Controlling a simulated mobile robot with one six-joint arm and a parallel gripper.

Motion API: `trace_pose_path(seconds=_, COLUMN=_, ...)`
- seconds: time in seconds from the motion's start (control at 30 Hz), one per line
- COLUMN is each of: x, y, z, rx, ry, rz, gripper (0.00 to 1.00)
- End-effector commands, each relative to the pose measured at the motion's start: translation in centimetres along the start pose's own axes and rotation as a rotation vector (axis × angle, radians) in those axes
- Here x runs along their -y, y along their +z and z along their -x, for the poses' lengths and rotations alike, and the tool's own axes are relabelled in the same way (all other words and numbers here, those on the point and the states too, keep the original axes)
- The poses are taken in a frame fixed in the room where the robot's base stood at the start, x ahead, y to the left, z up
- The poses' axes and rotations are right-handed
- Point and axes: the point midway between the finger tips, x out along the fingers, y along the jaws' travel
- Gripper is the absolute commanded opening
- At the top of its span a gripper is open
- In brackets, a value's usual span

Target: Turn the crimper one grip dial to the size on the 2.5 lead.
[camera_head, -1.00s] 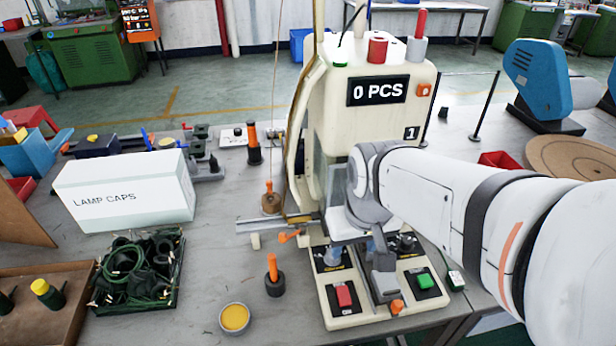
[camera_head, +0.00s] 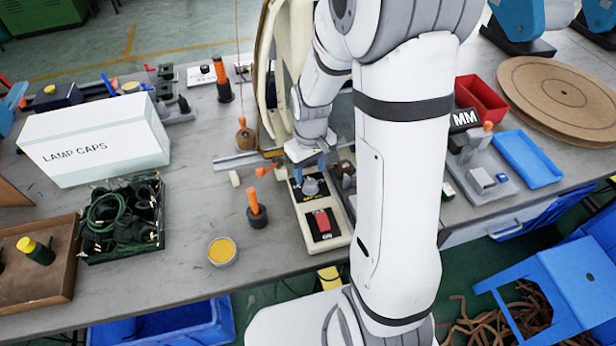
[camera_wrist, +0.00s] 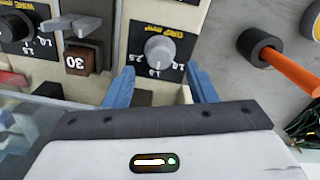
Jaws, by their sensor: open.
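The crimper (camera_head: 280,75) stands at the back middle of the bench, largely hidden behind my arm. Its grip dial (camera_wrist: 158,50) is a round grey knob on a black plate with size numbers beside it. In the head view the dial (camera_head: 311,186) sits above a red button. I cannot make out for certain which number the knob points at. My gripper (camera_wrist: 162,88) is open, with one blue finger on each side below the knob in the wrist view, apart from it. In the head view the gripper (camera_head: 308,161) is just behind the dial. I cannot tell which lead is the 2.5 one.
A second dial, marked wire (camera_wrist: 12,28), and a brown block reading 30 (camera_wrist: 77,60) are left in the wrist view. An orange-handled tool (camera_head: 256,208) and a yellow-filled tin (camera_head: 221,251) stand near the crimper. A tray (camera_head: 122,251) holds green leads.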

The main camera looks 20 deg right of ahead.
Motion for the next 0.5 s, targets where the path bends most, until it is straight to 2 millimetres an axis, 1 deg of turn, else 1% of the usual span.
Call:
trace_pose_path(seconds=0.03, x=0.0, y=0.1, z=-1.0, rx=0.005, ry=-0.002, rz=-0.001, gripper=0.51)
trace_pose_path(seconds=0.2, x=0.0, y=0.1, z=-3.3, rx=0.004, ry=-0.001, rz=-0.001, gripper=0.51)
trace_pose_path(seconds=0.33, x=0.0, y=0.1, z=-4.2, rx=0.002, ry=-0.001, rz=-0.002, gripper=0.51)
trace_pose_path(seconds=0.5, x=-0.1, y=0.1, z=-4.4, rx=0.0, ry=0.0, rz=-0.002, gripper=0.51)
